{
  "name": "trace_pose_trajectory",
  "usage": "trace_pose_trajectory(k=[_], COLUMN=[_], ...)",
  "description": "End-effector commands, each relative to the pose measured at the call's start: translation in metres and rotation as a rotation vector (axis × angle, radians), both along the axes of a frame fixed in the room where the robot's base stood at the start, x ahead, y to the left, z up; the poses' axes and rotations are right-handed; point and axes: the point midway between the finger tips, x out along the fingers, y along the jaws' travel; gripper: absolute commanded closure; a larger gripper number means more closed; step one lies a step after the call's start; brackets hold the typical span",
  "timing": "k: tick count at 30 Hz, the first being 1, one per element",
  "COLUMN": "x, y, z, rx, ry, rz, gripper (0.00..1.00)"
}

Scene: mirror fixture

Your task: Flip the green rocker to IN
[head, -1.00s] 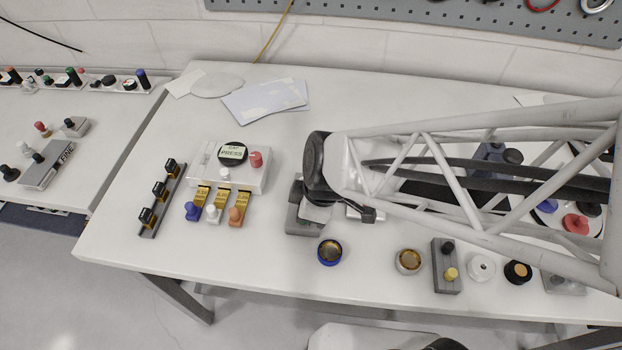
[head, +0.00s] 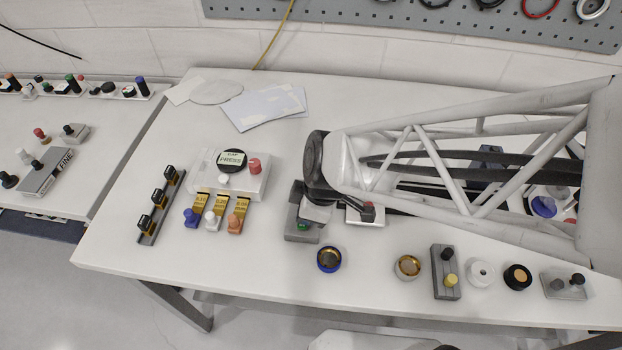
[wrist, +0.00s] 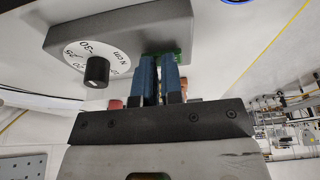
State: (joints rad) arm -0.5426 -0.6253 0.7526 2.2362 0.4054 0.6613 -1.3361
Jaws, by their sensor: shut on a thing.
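The green rocker (wrist: 182,57) sits on the face of a grey box in the wrist view, next to a white dial (wrist: 92,60) with a black knob. A small bit of green also shows in the head view (head: 303,226), on the grey box (head: 294,238) under my wrist. My gripper (wrist: 160,64) has its two blue fingers at the rocker, with a narrow gap between them, shut on it. The fingers hide much of the rocker, so its position and any IN marking cannot be read. In the head view my wrist covers most of the box.
A white box with a PRESS button (head: 231,158) and several coloured knobs stands left of my gripper. A blue-ringed cup (head: 329,259) is close in front. A grey block with a yellow knob (head: 450,280) stands to the right.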

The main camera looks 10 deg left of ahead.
Motion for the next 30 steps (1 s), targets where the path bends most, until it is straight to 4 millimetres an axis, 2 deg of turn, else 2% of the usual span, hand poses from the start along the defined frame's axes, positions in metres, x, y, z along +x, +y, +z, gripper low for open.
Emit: trace_pose_trajectory(k=[1,5,13,21,30], x=[-0.004,-0.005,-0.005,-0.001,0.000], y=[-0.002,-0.002,-0.002,-0.001,-0.016], z=[-0.010,-0.010,0.002,0.041,0.092], rx=[-0.009,-0.009,-0.007,0.000,0.001], ry=[0.014,0.015,0.014,0.000,-0.002], rz=[0.000,-0.001,0.000,0.000,-0.002], gripper=[1.00,1.00,1.00,1.00,1.00])
